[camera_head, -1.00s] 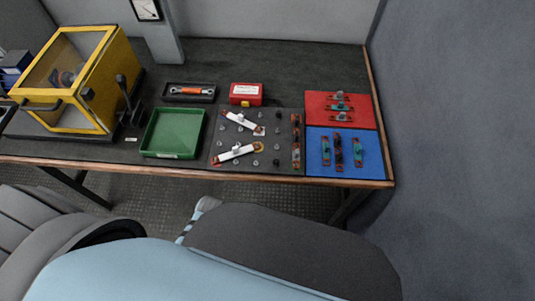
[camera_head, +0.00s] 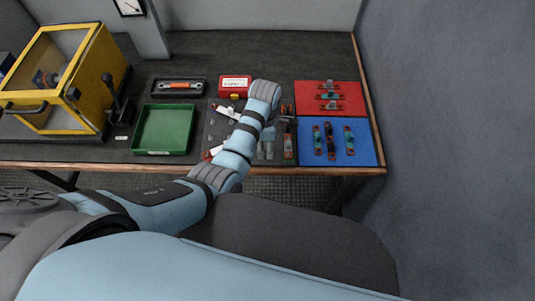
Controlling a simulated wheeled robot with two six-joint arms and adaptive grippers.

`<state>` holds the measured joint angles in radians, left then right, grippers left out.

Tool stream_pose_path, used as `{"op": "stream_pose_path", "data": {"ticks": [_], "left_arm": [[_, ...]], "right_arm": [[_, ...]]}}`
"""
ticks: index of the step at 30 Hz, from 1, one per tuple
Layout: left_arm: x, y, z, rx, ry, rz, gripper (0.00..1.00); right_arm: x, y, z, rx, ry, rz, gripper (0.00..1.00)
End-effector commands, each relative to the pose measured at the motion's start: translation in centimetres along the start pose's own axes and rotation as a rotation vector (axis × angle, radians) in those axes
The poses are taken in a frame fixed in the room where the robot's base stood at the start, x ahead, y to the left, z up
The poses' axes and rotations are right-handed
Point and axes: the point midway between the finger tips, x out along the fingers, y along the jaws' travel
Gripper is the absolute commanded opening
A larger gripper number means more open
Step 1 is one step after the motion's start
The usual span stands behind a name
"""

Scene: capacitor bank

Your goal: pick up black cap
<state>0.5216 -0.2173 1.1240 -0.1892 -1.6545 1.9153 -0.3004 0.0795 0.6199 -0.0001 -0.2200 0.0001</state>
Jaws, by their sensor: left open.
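My left arm reaches in from the left across the dark board (camera_head: 212,135), its wrist above the board's right part. My left gripper (camera_head: 265,153) hangs below the wrist, with two pale grey fingers apart over the front right of the board. It looks open and empty. I cannot make out a black cap clearly; my arm and gripper cover much of the board where small dark pieces stand. My right gripper is not in view.
A green tray (camera_head: 164,151) and a wrench in a dark tray (camera_head: 178,94) lie left of the board. A red box (camera_head: 235,82) stands behind it. Red (camera_head: 349,91) and blue (camera_head: 371,150) mats with parts lie right. A yellow-framed case (camera_head: 101,43) stands far left.

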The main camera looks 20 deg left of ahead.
Motion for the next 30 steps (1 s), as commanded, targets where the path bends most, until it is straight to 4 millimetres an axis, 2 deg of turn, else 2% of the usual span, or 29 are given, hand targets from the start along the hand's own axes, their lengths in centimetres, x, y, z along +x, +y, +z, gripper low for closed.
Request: {"op": "stream_pose_path", "data": {"ticks": [1,3,6,12,18,19,27,30], "left_arm": [[1.5,0.0,0.2,0.000,0.001,-0.003,0.41],[2.8,0.1,0.3,0.000,0.001,-0.002,0.41],[3.8,0.1,0.3,0.000,0.000,0.000,0.41],[3.7,0.1,0.3,0.001,-0.001,0.000,0.41],[3.7,0.1,0.3,0.001,-0.001,0.000,0.09],[3.7,0.1,0.3,0.001,-0.001,0.000,0.06],[3.6,0.1,0.3,0.001,-0.001,0.000,0.06],[3.0,0.1,0.3,0.001,-0.001,0.001,0.06]], "right_arm": [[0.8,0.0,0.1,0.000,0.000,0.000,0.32],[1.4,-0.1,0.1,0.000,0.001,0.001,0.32],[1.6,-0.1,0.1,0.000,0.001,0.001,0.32],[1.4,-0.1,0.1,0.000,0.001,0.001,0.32],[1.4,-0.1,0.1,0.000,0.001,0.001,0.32],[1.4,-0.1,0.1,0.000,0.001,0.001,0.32],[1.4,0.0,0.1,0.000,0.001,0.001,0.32],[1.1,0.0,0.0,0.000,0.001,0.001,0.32]]}}
